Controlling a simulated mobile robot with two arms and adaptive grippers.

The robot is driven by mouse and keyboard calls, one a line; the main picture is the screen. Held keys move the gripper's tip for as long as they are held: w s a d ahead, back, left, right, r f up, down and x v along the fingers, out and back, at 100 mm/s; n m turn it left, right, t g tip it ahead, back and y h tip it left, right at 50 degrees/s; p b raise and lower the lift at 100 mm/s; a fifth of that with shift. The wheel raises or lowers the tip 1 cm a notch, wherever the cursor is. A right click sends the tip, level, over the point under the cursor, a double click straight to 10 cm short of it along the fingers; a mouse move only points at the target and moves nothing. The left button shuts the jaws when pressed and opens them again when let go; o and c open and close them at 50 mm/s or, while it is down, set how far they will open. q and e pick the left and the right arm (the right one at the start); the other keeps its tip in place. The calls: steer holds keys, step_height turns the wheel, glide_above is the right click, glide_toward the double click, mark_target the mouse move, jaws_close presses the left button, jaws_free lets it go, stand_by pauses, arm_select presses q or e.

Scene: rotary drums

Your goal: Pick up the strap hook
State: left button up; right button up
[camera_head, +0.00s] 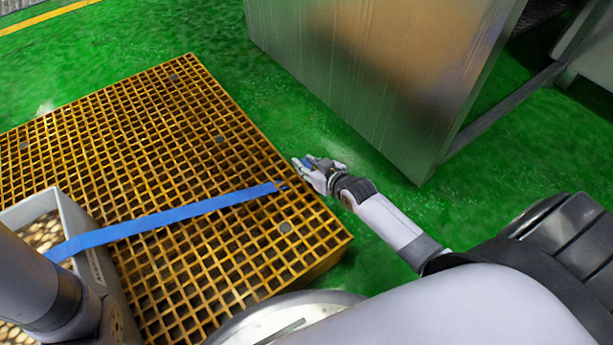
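A flat blue strap (165,219) runs from the grey bin at the left across the yellow grating. Its right end holds a small dark piece, likely the strap hook (284,187), lying on the grating near its right edge. My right gripper (303,163) is just above and right of that piece, over the grating's edge, and looks apart from it. A bit of blue shows at its fingers; I cannot tell whether it is part of the gripper. The finger gap is too small to judge. My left arm shows at the lower left; its gripper is out of view.
The yellow grating platform (130,135) stands on a green floor (215,45). A grey bin (75,215) with brown round pieces stands on its left part. A large metal cabinet (350,80) stands beyond my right gripper. Green floor is free between cabinet and platform.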

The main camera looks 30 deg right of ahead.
steer(key=shift+c, duration=0.4)
jaws_close()
